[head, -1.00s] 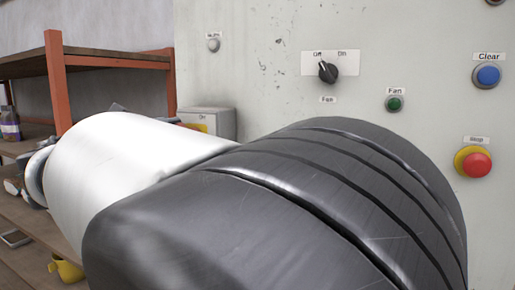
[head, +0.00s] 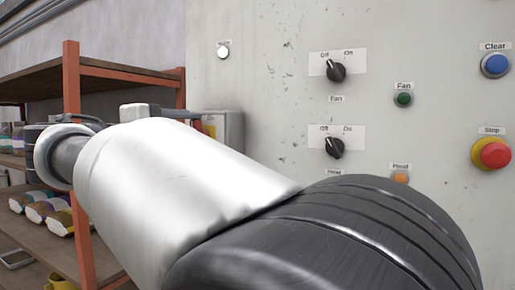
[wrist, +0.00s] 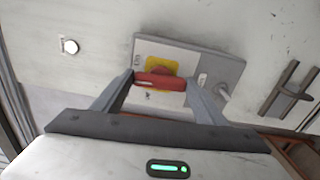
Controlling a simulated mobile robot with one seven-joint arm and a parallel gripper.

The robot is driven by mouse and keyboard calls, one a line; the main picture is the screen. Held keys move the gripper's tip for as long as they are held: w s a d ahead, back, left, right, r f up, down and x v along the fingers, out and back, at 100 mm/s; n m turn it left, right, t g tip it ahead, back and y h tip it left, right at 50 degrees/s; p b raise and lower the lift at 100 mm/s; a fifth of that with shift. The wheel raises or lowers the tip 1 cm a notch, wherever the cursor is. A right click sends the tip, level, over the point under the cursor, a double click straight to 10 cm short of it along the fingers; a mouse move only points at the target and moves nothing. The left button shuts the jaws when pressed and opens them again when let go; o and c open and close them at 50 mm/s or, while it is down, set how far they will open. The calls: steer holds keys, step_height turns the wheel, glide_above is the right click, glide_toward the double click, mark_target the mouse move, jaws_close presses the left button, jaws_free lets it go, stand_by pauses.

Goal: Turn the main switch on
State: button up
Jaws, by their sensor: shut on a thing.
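The main switch has a red handle (wrist: 160,81) on a yellow plate (wrist: 160,64), fixed to a grey box (wrist: 195,62) in the wrist view. My gripper (wrist: 161,84) is shut on the red handle, one finger at each end. The handle lies crosswise in this view, and small labels on the box are hard to read.
A round lamp (head: 223,51) on the panel shines white; it also shows in the wrist view (wrist: 70,46). Black knobs (head: 336,71), a green button (head: 403,99), a blue button (head: 495,64) and a red stop button (head: 492,153) lie right. Orange-framed shelves (head: 72,140) stand left.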

steer(key=shift+m, duration=0.5)
steer(key=o, duration=1.1)
steer(key=shift+c, duration=0.2)
steer(key=p+v, duration=0.1)
steer(key=v, duration=1.6)
steer(key=shift+s, duration=0.2)
